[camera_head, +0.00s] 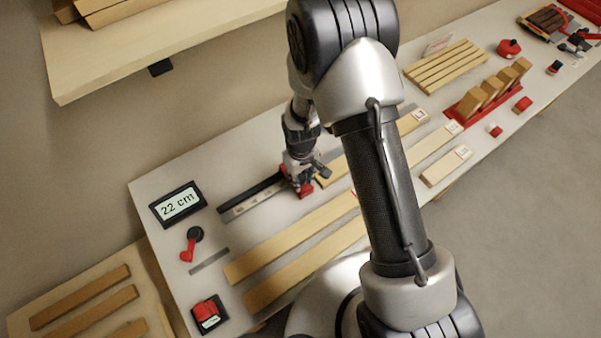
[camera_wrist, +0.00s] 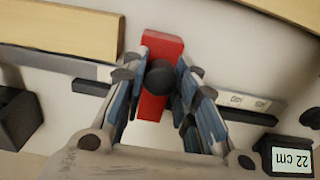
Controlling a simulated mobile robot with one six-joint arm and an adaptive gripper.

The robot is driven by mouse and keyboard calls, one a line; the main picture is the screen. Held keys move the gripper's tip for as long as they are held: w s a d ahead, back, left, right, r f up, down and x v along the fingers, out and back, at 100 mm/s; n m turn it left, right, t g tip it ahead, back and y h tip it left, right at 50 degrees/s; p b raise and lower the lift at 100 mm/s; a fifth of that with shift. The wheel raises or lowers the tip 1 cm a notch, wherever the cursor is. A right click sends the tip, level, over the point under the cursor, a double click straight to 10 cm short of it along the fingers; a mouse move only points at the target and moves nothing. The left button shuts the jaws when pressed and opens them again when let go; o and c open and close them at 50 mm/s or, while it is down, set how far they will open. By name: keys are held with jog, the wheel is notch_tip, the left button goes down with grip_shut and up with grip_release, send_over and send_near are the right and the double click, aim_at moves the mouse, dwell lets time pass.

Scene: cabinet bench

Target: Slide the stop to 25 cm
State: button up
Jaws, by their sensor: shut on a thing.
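The stop is a red block with a black round knob (camera_wrist: 158,77). In the wrist view the red block (camera_wrist: 161,50) sits across the rail, between the two fingers. My gripper (camera_wrist: 160,80) is shut on the stop. In the head view the red stop (camera_head: 305,190) shows partly under my gripper (camera_head: 300,178), at the right end of the visible dark rail and pale scale (camera_head: 250,200). The display (camera_head: 179,204) reads 22 cm, and it also shows upside down in the wrist view (camera_wrist: 291,160). The rail beyond my gripper is partly hidden by my arm.
A wooden board (camera_wrist: 62,30) lies against the rail on one side of the stop. A red lever (camera_head: 188,246) and a red switch (camera_head: 207,312) are at the bench's left end. Long planks (camera_head: 290,237) lie in front of the rail. A shelf (camera_head: 130,50) overhangs behind.

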jog(key=shift+s+a, duration=0.45)
jog(key=shift+a, duration=0.25)
jog(key=shift+s+a, duration=0.45)
jog(key=shift+a, duration=0.2)
jog(key=o, duration=0.9)
jog(key=shift+r, duration=0.1)
notch_tip(320, 180, up, 9)
jog(key=p, duration=0.5)
jog(key=shift+s, duration=0.1)
